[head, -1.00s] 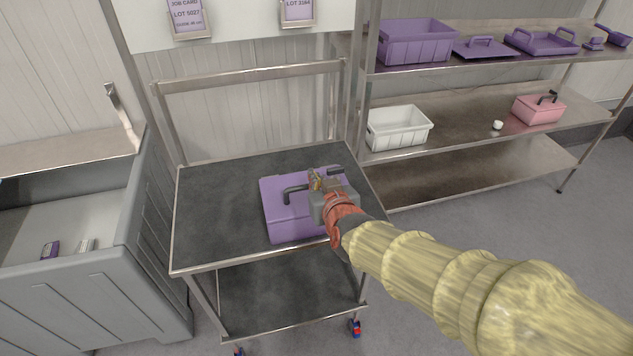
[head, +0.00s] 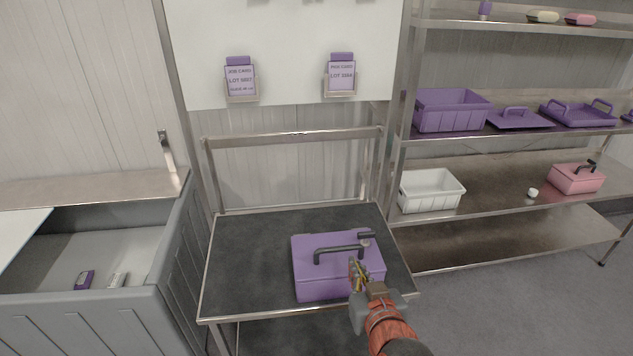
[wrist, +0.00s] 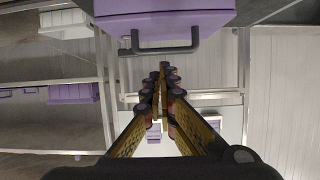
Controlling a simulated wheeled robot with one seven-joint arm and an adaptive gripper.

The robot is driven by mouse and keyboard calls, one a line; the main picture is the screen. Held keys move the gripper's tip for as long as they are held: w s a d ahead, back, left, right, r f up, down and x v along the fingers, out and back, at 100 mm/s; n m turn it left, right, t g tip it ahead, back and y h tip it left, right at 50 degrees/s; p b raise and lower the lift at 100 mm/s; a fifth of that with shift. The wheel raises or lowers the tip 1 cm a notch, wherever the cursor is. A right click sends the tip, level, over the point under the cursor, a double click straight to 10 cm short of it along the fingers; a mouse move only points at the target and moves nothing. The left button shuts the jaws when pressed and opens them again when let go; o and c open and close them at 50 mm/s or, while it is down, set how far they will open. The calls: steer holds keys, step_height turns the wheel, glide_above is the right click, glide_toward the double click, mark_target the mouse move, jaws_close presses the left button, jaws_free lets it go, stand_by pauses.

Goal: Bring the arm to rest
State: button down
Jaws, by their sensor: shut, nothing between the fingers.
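My gripper (head: 357,272) is in front of the purple case with a black handle (head: 312,281) on the cart, overlapping its front right part in the head view. The case sits upright on the cart's dark top (head: 240,262). In the wrist view my gripper's fingers (wrist: 163,72) are together with nothing between them. The case (wrist: 165,22) and its black handle (wrist: 160,50) show at the top of that view, just beyond the fingertips. I cannot tell whether the fingers touch the case.
A grey bin (head: 70,318) with small boxes stands left of the cart. To the right, a metal shelf holds a white tub (head: 431,192), a purple crate (head: 452,112) and a pink case (head: 576,179). The cart top's left is clear.

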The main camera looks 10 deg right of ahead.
steer(key=s+a+f+g+y, duration=0.2)
steer(key=s+a+f+g, duration=0.2)
steer(key=s+f+g, duration=0.3)
steer(key=s+d+r+g+h, duration=0.1)
steer(key=s+d+r+h, duration=0.1)
steer(key=s+d+r, duration=0.5)
steer(key=v, duration=0.4)
steer(key=shift+s+d, duration=0.2)
steer(key=shift+s, duration=0.1)
